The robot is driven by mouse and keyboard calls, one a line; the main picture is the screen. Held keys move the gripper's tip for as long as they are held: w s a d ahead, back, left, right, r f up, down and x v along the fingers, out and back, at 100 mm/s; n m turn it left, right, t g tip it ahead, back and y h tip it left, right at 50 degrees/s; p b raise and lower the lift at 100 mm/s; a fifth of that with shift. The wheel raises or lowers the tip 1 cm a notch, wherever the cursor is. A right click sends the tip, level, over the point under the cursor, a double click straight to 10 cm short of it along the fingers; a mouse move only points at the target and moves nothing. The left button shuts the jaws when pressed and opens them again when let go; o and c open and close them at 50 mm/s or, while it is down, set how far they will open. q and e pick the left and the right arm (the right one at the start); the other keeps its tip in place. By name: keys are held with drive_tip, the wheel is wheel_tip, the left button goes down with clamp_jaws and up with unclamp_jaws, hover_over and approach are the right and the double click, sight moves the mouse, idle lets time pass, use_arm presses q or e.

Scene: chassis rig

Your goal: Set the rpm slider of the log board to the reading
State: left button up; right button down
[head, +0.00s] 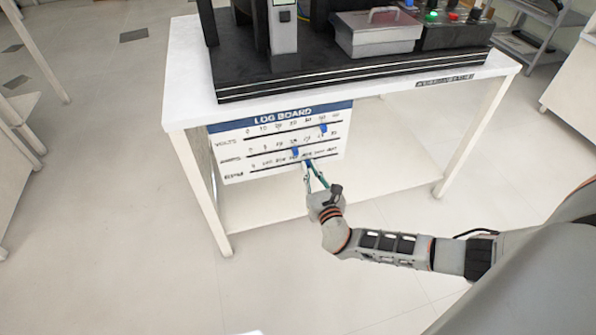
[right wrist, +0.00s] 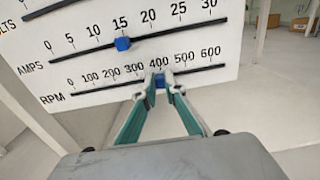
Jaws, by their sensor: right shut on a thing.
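The log board (head: 281,141) hangs upright from the table's front edge, with rows for volts, amps and rpm; it fills the upper part of the right wrist view (right wrist: 210,55). My right gripper (right wrist: 160,80) is shut on the blue rpm slider (right wrist: 160,82), just under the 400 mark. The amps slider (right wrist: 123,43) sits near 15. The volts slider (head: 323,128) stands toward the right of its row. In the head view my right gripper (head: 310,168) reaches up to the board's lower edge. The rpm reading is not legible here. My left gripper is not in view.
The white table (head: 190,85) bears a black rig base (head: 350,78) with a grey handled box (head: 375,35), a panel with a green light (head: 432,16) and a grey handheld-like device (head: 284,30). The floor before the table is clear.

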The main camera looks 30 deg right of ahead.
drive_tip(key=shift+s+d+f, duration=0.1)
drive_tip(key=shift+d, duration=0.05)
drive_tip(key=c, duration=2.1)
unclamp_jaws()
drive_tip(key=v, duration=1.2)
